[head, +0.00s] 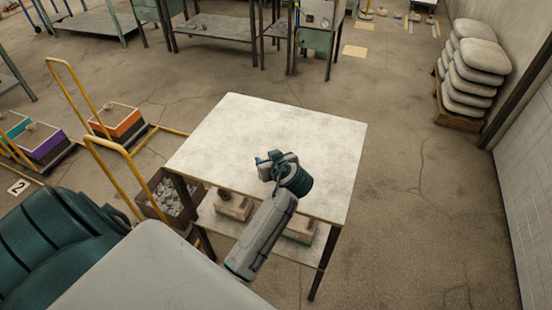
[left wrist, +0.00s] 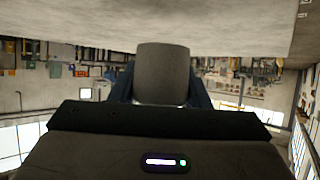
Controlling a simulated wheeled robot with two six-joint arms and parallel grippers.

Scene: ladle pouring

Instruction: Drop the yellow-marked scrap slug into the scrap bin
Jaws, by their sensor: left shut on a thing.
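My left gripper (head: 268,161) is above the bare top of the pale table and is shut on a slug. In the left wrist view the slug is a plain dark grey cylinder (left wrist: 163,72) between the two fingers. No yellow mark shows on its visible side, and in the head view I cannot make it out clearly. A brown bin (head: 146,208) with grey scrap pieces stands low beside the table's left side, to the left of and below my gripper. My right gripper is not in view.
The pale table (head: 240,120) has a clear top and a lower shelf with boxes (head: 234,207). Carts with yellow handles (head: 110,150) carry coloured crates at the left. Stacked sacks (head: 474,65) stand at the far right. The floor right of the table is open.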

